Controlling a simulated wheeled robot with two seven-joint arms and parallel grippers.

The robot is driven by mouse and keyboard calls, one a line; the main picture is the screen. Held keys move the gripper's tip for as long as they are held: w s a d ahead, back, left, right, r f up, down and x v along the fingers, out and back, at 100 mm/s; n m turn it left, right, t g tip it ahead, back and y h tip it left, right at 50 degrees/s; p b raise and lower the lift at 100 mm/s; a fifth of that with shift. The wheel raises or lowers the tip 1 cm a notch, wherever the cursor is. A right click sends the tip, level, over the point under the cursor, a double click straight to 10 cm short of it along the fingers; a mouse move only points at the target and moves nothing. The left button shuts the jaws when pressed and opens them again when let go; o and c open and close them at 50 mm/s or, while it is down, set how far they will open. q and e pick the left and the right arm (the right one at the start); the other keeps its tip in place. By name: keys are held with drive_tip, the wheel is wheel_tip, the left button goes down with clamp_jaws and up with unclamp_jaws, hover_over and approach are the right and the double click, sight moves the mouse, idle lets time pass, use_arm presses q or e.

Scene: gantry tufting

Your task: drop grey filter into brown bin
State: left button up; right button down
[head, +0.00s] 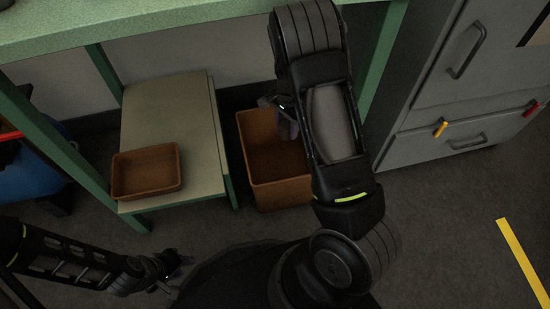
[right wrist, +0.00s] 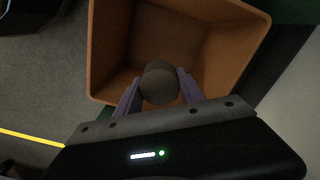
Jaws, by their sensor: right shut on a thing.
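The brown bin (head: 280,191) stands on the floor under the green bench, right of a low table; its open top also fills much of the right wrist view (right wrist: 112,45). My right gripper (right wrist: 160,88) is shut on the grey filter (right wrist: 160,80), a dark round-ended piece between its two purple fingers. It holds the filter over the bin's opening. In the head view my right arm hides part of the bin and the filter cannot be made out. My left gripper (head: 178,274) is low at the left, empty, with its fingers apart.
A shallow brown tray (head: 147,190) rests on the low table (head: 190,115). The green bench top (head: 150,22) spans the back. Grey cabinets (head: 440,90) with handles stand at the right. A yellow stripe (head: 522,258) marks the open floor.

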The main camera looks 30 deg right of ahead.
idle(0.3)
wheel_tip(320, 180, down, 6)
drive_tip(key=b, duration=0.5)
drive_tip(key=shift+b, duration=0.35)
drive_tip(key=c, duration=0.6)
unclamp_jaws()
drive_tip(key=shift+c, duration=0.2)
drive_tip(key=shift+r, duration=0.1)
wheel_tip(320, 180, up, 8)
drive_tip(key=p, duration=0.4)
drive_tip(key=shift+s, duration=0.15)
